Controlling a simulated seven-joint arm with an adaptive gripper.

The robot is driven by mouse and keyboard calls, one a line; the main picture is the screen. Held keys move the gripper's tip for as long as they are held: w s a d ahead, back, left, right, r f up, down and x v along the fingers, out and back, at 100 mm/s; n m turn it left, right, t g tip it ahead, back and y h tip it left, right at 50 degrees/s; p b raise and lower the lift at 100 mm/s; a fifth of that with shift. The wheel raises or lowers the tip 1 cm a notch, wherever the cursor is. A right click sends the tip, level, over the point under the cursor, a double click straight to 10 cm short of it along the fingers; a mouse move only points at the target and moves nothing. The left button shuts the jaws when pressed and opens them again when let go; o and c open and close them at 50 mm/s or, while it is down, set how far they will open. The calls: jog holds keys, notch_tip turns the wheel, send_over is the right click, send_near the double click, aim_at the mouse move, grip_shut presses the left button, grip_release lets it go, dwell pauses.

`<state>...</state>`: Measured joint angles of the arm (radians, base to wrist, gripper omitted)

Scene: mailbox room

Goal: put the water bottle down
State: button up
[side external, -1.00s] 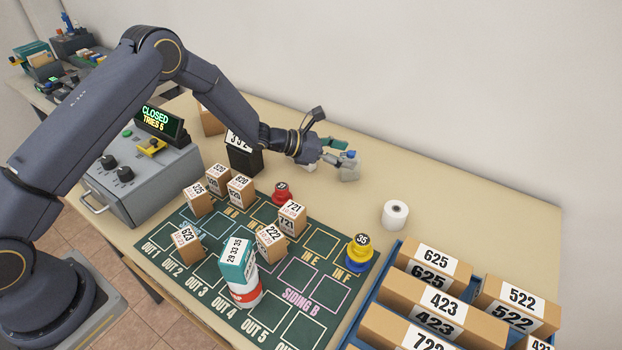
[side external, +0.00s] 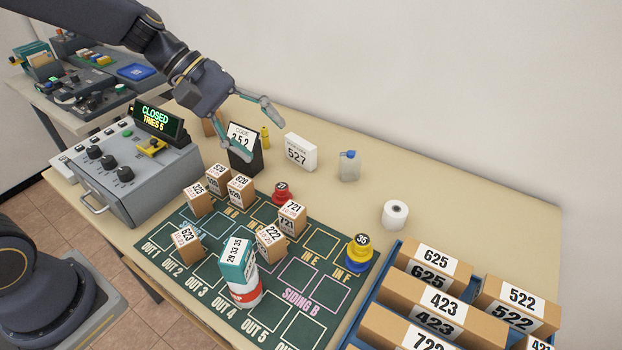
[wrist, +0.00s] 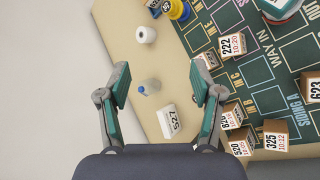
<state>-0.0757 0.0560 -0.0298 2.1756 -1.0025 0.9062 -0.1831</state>
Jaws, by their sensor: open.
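The water bottle (side external: 349,166), a small translucent grey bottle with a blue cap, stands upright on the tan table toward the back. It also shows in the wrist view (wrist: 150,87), between my fingers in the picture but well beyond them. My gripper (side external: 262,124) is open and empty, raised above the table to the left of the bottle, over the black code stand. In the wrist view both green-padded fingers (wrist: 163,84) are spread wide with nothing between them.
A white box marked 527 (side external: 300,152) stands left of the bottle, and a white roll (side external: 395,214) to its front right. A black code stand (side external: 243,150) is below my gripper. A green mat (side external: 205,275) holds several numbered boxes. A blue tray (side external: 372,318) is at right.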

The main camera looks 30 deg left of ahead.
jog(key=s+a+r+m+t+y, duration=0.2)
jog(key=s+a+m+y, duration=0.6)
jog(key=s, duration=0.7)
jog(key=a+r+m, duration=0.1)
jog(key=a+m, duration=0.1)
jog(key=a, duration=0.2)
jog(key=shift+s+a+r, duration=0.15)
jog(key=shift+a, duration=0.25)
